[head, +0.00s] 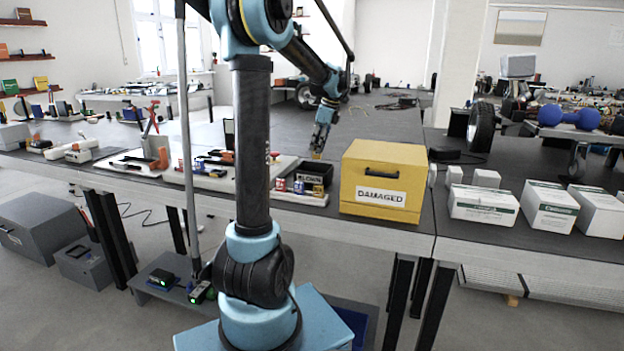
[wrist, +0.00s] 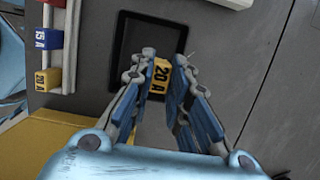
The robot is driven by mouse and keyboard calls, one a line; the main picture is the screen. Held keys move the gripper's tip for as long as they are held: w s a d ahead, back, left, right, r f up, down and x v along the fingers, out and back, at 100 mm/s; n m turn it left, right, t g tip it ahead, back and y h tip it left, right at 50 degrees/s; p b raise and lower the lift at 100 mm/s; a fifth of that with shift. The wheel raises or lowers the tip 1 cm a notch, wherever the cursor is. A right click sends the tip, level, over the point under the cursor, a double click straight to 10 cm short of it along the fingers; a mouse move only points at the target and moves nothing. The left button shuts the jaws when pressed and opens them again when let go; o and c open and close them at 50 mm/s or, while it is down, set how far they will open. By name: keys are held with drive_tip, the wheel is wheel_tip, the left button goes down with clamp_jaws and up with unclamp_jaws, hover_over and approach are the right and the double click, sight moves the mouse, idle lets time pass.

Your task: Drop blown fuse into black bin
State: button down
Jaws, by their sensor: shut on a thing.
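My gripper (head: 320,148) is shut on a yellow fuse (head: 316,156). In the wrist view, the gripper's fingertips (wrist: 162,64) pinch the fuse (wrist: 160,80), and its face reads "20 A". The black bin (head: 318,172), whose front label seems to read "BLOWN", stands on the bench just below the gripper. The wrist view looks down on the bin (wrist: 124,40) as a dark open rectangle. The fuse overlaps the bin's lower right part there and appears to hang above it. The fingers hide part of the bin's right side.
A yellow box labelled DAMAGED (head: 385,180) stands right of the bin. A white rack (wrist: 70,45) holds red, blue and yellow fuses beside the bin. White cartons (head: 484,204) lie further right. Bench space behind the bin is clear.

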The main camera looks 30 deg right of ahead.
sight(318, 155)
drive_tip(key=shift+f, duration=2.2)
drive_tip(key=c, duration=1.4)
unclamp_jaws()
drive_tip(key=shift+c, duration=0.2)
drive_tip(key=shift+r, duration=0.1)
drive_tip(key=v, duration=1.1)
drive_tip(key=shift+s+r, duration=0.15)
drive_tip(key=shift+r, duration=0.2)
